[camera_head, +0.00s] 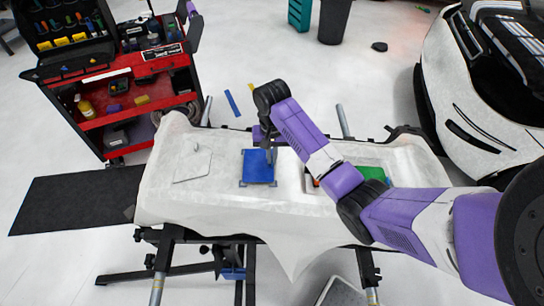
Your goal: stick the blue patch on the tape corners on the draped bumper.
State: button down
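The blue patch (258,170) lies on the white draped bumper (220,208), left of my arm. It looks flat, with small grey tape corners (243,184) showing at its lower edge. The upper tape corners are hard to make out. My gripper (269,158) points down at the patch's upper right part. I cannot tell whether its fingertips touch the patch or hover just above it. The fingers are small and dark here, so their opening does not show clearly.
A tray with a green piece (372,173) sits on the drape, partly behind my arm. A thin outlined panel (193,167) lies at left. A red tool cart (140,97) stands behind left, and a white car (480,110) at right. The bumper rests on a dark stand (205,238).

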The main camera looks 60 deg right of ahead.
jog(key=shift+f, duration=0.6)
dwell(0.5)
jog(key=shift+f, duration=0.15)
dwell(1.8)
jog(key=c, duration=1.6)
grip_release()
jog(key=shift+o, duration=0.2)
jog(key=shift+r, duration=3.95)
